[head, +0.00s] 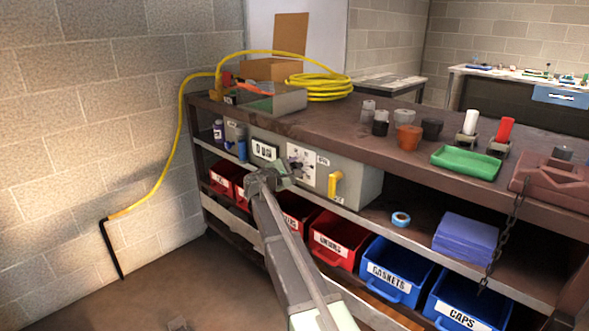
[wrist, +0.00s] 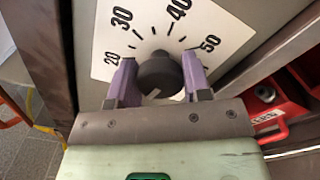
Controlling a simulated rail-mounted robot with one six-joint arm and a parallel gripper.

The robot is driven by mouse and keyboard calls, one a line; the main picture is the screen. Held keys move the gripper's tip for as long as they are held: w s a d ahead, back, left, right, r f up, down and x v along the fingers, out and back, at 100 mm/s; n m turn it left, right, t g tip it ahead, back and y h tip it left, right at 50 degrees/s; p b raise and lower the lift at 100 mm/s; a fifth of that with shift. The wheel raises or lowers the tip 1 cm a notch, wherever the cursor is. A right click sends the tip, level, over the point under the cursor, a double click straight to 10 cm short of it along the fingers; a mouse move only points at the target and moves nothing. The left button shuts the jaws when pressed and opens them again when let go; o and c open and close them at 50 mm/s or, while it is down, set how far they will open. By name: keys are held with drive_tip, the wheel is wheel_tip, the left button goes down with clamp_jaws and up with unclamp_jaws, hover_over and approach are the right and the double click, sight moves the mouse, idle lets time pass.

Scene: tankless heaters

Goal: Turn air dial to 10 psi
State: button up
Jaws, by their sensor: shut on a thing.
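The air dial is a black round knob (wrist: 158,74) on a white scale plate (wrist: 190,20) with the numbers 20, 30, 40 and 50 in the wrist view.
A yellow handle (head: 335,185) sticks out right of the dial panel. A digital display (head: 264,151) is on its left. Red bins (head: 335,242) and blue bins (head: 398,270) sit on the shelf below. The brown bench top (head: 345,118) overhangs the box. A yellow hose (head: 160,180) hangs at the left.

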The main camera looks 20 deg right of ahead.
drive_tip(key=o, duration=0.9)
drive_tip(key=v, duration=1)
drive_tip(key=shift+s+a, duration=0.1)
drive_tip(key=shift+a, duration=0.25)
